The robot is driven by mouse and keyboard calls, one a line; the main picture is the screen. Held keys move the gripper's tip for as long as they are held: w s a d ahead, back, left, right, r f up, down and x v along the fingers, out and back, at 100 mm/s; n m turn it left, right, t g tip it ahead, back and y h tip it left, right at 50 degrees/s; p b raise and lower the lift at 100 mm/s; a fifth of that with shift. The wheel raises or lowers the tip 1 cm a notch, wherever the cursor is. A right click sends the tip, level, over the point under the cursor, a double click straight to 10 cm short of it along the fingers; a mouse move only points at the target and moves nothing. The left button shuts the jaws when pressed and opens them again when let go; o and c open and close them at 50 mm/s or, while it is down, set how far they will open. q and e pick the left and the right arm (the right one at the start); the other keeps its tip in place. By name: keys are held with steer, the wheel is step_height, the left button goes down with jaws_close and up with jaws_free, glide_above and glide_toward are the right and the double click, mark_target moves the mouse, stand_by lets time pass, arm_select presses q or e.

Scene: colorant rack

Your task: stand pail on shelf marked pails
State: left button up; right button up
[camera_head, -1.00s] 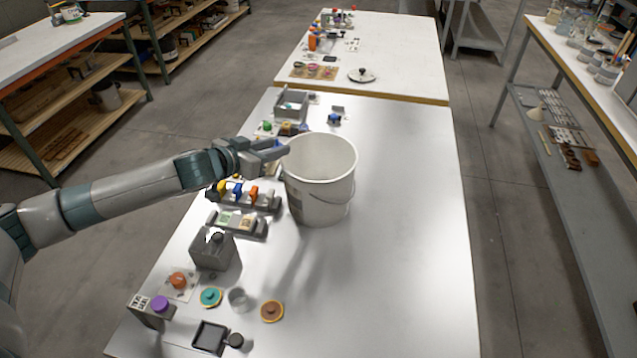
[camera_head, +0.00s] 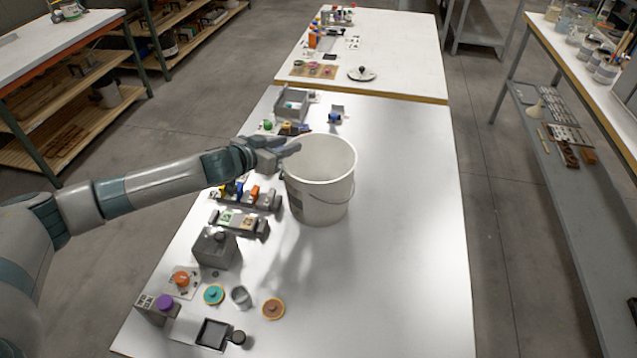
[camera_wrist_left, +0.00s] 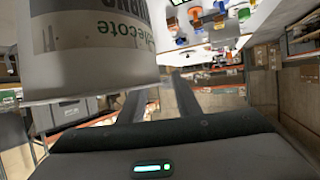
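A white pail (camera_head: 322,195) with a wire handle stands upright on the white table, its open top facing up. In the left wrist view the pail (camera_wrist_left: 95,70) fills the upper left, its printed label upside down. My left gripper (camera_head: 290,149) is at the pail's left rim in the head view. In the left wrist view its two fingers (camera_wrist_left: 160,100) are apart, with the near one's tip by the pail's edge. I cannot tell whether a finger is inside the rim. My right gripper is out of view. I see no readable shelf marking for pails.
Along the table's left side stand a row of coloured-nozzle items (camera_head: 250,198), a grey box (camera_head: 215,248), several small lids and a black tray (camera_head: 212,334). The table right of the pail is clear. Wooden shelves (camera_head: 75,125) stand at the left, a grey rack (camera_head: 570,190) at the right.

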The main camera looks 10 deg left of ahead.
arm_select(q)
jaws_close()
steer(key=shift+s+f, duration=0.1)
stand_by(1.3)
